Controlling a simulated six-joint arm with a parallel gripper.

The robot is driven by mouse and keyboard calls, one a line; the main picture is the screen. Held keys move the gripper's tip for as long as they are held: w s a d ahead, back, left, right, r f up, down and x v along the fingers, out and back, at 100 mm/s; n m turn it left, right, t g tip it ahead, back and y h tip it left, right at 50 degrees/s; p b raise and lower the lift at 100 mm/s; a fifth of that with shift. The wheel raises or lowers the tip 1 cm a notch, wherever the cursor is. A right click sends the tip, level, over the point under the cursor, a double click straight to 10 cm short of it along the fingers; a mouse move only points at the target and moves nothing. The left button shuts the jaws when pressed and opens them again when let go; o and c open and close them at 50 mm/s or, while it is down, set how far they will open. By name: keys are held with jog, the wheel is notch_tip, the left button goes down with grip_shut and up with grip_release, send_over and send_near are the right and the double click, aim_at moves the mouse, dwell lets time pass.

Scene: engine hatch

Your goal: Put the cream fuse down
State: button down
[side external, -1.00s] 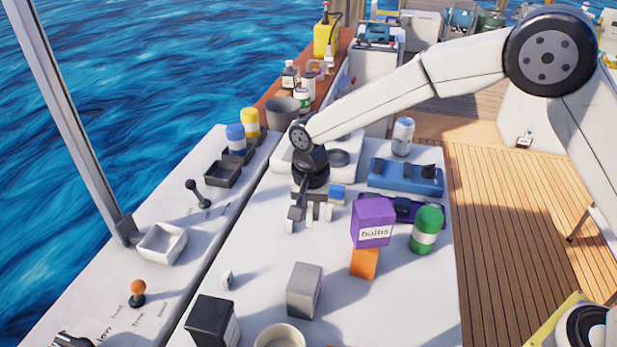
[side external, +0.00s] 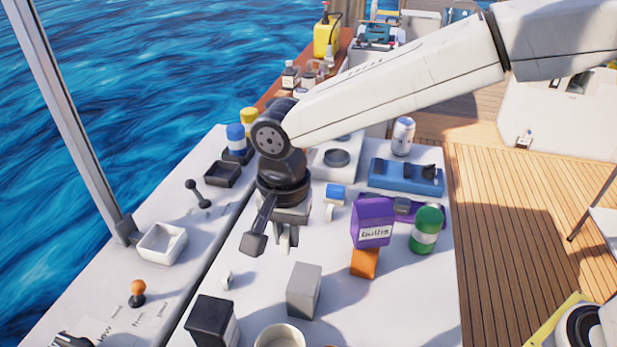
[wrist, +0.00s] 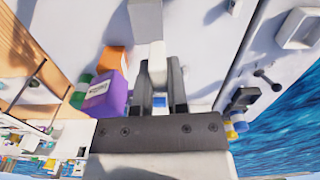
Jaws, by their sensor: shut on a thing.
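My gripper (side external: 284,226) points down over the white table, left of the purple box. It is shut on a pale piece, apparently the cream fuse (side external: 285,243), which shows just below the jaws. In the wrist view the cream fuse (wrist: 157,62) sits between the dark fingers of my gripper (wrist: 161,82) and sticks out past them. Its lower end is small in the side view, and I cannot tell whether it touches the table.
A purple bulbs box (side external: 373,222) on an orange block (side external: 364,263), a green can (side external: 426,230) and a blue-topped piece (side external: 335,194) stand right. A grey box (side external: 304,290) and a small white piece (side external: 227,280) are nearer the camera. A white tray (side external: 162,243) lies left.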

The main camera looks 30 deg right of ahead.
jog(key=s+a+r, duration=0.5)
jog(key=s+r, duration=0.1)
jog(key=s, duration=0.5)
send_over(210, 310)
jog(key=s+d, duration=0.1)
jog(key=shift+m, duration=0.4)
notch_tip(210, 310, down, 8)
jog(key=shift+f, duration=0.1)
jog(key=shift+w+a+f, duration=0.3)
jog(key=shift+f, duration=0.15)
jog(key=shift+w+a+f, duration=0.15)
jog(key=shift+w+f, duration=0.05)
jog(key=shift+f, duration=1.65)
jog(key=shift+f, duration=0.15)
